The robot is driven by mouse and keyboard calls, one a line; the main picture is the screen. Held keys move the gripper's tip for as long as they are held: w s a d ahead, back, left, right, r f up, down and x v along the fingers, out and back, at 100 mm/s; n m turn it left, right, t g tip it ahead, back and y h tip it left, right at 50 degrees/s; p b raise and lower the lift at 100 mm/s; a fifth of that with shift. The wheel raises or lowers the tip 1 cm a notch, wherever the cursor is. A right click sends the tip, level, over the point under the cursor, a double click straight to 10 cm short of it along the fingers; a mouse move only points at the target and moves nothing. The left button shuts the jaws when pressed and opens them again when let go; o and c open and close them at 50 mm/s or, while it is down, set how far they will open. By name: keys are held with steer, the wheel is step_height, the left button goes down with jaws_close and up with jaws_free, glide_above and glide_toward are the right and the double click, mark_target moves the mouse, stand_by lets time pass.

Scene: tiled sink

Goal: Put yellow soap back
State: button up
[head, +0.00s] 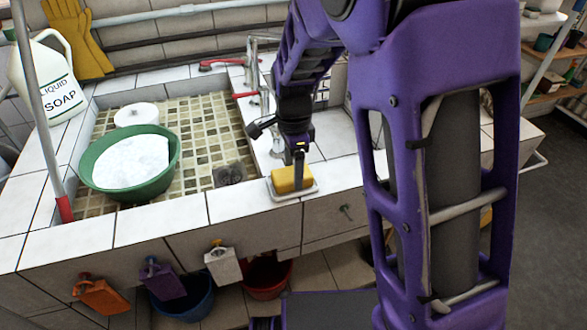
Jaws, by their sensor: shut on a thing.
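The yellow soap (287,181) is a small block at the white dish (307,191) on the front tiled ledge, right of the basin. My gripper (298,172) points down from above and is shut on the soap. The soap is over the dish; I cannot tell whether its underside touches it. The gripper's fingers partly hide the soap's right side.
A tiled basin (205,118) to the left holds a green bowl (97,182) of foam and a white round item (136,114). A tap (266,105) stands behind the gripper. A liquid soap jug (30,75) is far left.

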steer(key=shift+f, duration=0.2)
steer(key=o, duration=1.5)
steer(key=shift+o, duration=0.2)
steer(key=shift+r, duration=0.2)
step_height(320, 180, up, 12)
steer(key=p, duration=0.2)
